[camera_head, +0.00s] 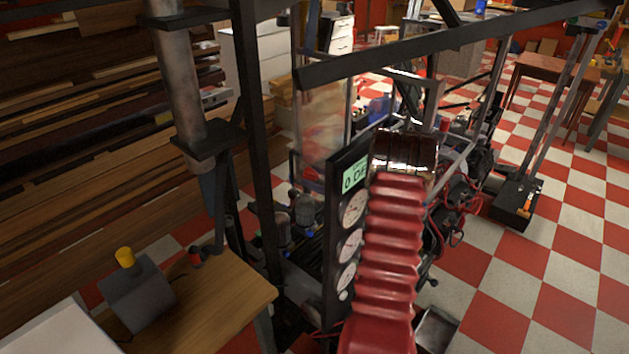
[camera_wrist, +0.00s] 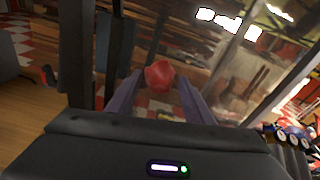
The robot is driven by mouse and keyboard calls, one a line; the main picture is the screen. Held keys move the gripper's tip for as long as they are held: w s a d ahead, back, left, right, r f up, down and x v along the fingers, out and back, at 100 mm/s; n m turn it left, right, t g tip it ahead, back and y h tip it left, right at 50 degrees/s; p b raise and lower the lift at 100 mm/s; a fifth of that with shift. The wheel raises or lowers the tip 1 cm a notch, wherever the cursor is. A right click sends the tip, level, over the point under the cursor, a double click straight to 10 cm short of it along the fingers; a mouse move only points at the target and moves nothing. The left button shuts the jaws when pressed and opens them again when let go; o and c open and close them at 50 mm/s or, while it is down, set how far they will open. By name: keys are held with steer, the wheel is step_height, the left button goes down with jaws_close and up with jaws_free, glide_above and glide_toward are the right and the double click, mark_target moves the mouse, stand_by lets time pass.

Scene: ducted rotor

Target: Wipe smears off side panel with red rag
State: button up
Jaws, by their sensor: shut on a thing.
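My gripper (camera_wrist: 160,84) is shut on the red rag (camera_wrist: 160,74), a crumpled red bundle between its two fingertips in the wrist view. A clear side panel (camera_head: 323,125) stands upright in the dark frame in the head view, with hazy brownish smears on it. What looks like the same clear panel (camera_wrist: 240,75) fills the right of the wrist view, with bright reflections on it. The rag appears to the left of that panel's middle; I cannot tell whether it touches.
A black gauge board (camera_head: 350,215) with dials and a green display stands beside my arm. Dark frame bars (camera_head: 440,42) cross overhead and a dark post (camera_head: 257,140) rises at left. A wooden table (camera_head: 215,300) holds a grey box (camera_head: 138,293). Checkered floor (camera_head: 560,265) is open at right.

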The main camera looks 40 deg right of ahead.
steer(key=shift+d, duration=1.45)
steer(key=shift+w, duration=0.2)
steer(key=shift+a, duration=0.1)
steer(key=shift+s+a, duration=0.15)
steer(key=shift+a, duration=0.85)
steer(key=shift+s+a, duration=0.15)
steer(key=shift+a, duration=0.8)
steer(key=shift+s, duration=0.1)
steer(key=shift+s+d, duration=0.2)
steer(key=shift+s, duration=1.25)
steer(key=shift+s+d, duration=0.2)
steer(key=shift+s, duration=1.25)
